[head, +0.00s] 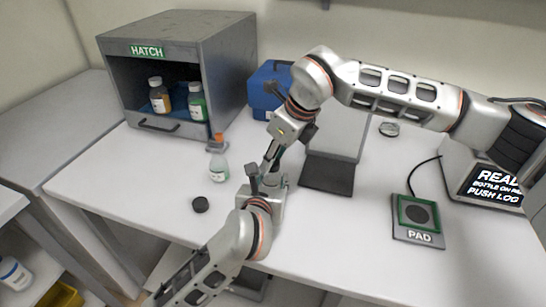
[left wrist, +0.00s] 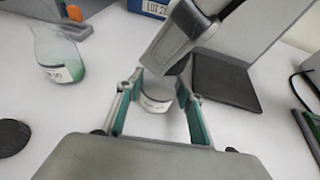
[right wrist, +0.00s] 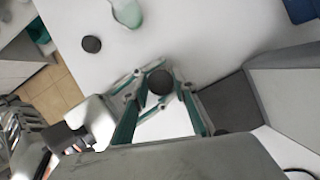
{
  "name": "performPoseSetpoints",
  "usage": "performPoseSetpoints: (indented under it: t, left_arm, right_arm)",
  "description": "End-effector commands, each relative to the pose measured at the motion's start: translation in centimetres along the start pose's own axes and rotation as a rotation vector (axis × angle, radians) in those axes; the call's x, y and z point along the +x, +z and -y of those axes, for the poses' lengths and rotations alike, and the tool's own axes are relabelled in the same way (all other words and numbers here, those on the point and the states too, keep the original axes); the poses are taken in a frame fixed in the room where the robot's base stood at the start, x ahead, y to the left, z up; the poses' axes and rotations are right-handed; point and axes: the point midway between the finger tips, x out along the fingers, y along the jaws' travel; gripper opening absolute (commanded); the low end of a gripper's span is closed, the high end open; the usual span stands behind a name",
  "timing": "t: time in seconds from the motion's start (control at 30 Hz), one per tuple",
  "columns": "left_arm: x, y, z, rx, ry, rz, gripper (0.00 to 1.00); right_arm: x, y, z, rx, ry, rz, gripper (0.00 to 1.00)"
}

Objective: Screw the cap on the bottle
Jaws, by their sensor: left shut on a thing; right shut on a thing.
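In the left wrist view a small pale bottle (left wrist: 157,92) with a white label stands upright between the fingers of my left gripper (left wrist: 158,104), which is shut on it. In the right wrist view a black cap (right wrist: 160,81) is between the fingertips of my right gripper (right wrist: 160,88), which is shut on it directly above the bottle. In the head view my left gripper (head: 267,178) and my right gripper (head: 273,155) meet over the table, right above left. They hide most of the bottle and cap. I cannot tell whether the cap is seated on the neck.
Another black cap (head: 200,204) lies near the table's front edge. An uncapped-looking bottle of pale green liquid (head: 219,167) stands left of the grippers. A grey hatch cabinet (head: 226,70) holds two bottles. A pad (head: 418,237) and a display (head: 490,187) are at right.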

Motion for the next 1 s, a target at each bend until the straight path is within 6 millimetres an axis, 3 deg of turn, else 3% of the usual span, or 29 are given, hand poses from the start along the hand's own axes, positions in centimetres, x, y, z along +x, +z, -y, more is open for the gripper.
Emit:
performPoseSetpoints:
  t: [0.47, 1.0]
  left_arm:
    - [0.04, -0.1, -0.13, -0.001, 0.003, -0.002, 0.0]
    - [0.05, -0.1, -0.13, -0.001, 0.003, -0.002, 0.0]
  right_arm:
    - [0.05, 0.27, -0.36, 0.707, -0.292, 0.006, 0.19]
    - [0.29, 0.61, -0.31, 1.88, -0.773, 0.014, 0.19]
